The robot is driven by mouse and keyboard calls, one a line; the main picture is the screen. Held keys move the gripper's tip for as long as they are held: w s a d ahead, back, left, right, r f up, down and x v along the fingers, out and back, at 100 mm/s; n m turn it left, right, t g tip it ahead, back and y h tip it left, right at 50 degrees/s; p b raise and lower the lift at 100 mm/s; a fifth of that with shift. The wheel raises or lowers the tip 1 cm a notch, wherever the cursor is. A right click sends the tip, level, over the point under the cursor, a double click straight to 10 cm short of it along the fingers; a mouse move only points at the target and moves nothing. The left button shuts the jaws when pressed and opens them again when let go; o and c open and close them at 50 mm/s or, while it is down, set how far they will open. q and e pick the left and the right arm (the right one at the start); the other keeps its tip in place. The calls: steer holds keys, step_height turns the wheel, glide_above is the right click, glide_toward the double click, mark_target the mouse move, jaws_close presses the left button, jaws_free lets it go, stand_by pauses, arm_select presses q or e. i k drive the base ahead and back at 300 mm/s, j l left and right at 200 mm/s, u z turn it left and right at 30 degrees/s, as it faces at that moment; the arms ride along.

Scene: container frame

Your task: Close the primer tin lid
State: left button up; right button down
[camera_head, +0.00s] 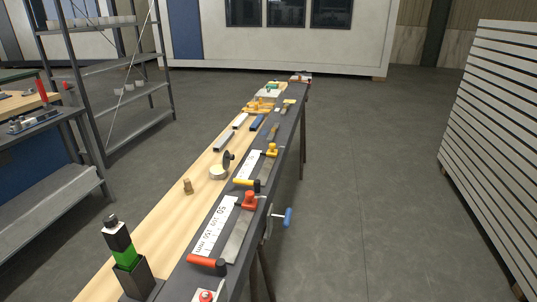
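The primer tin (218,173) is a small, round, pale tin standing on the wooden strip of the long bench, near the middle of the view. Its dark round lid (228,159) stands up, tilted open, at the tin's right rear side. The inside of the tin looks pale cream. Neither of my grippers shows in this view, so nothing of mine is seen touching the tin or the lid.
The narrow bench (165,226) runs away from me. Left of the tin is a small brown piece (187,186); right are white rulers (217,226) and red- and yellow-handled tools. A dark item with a green band (126,259) stands nearest. Open floor (375,190) lies right.

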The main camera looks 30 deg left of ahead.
mark_target(226, 157)
steer(key=i+l+u, duration=0.35)
steer(key=i+l, duration=0.9)
steer(key=i+j, duration=0.05)
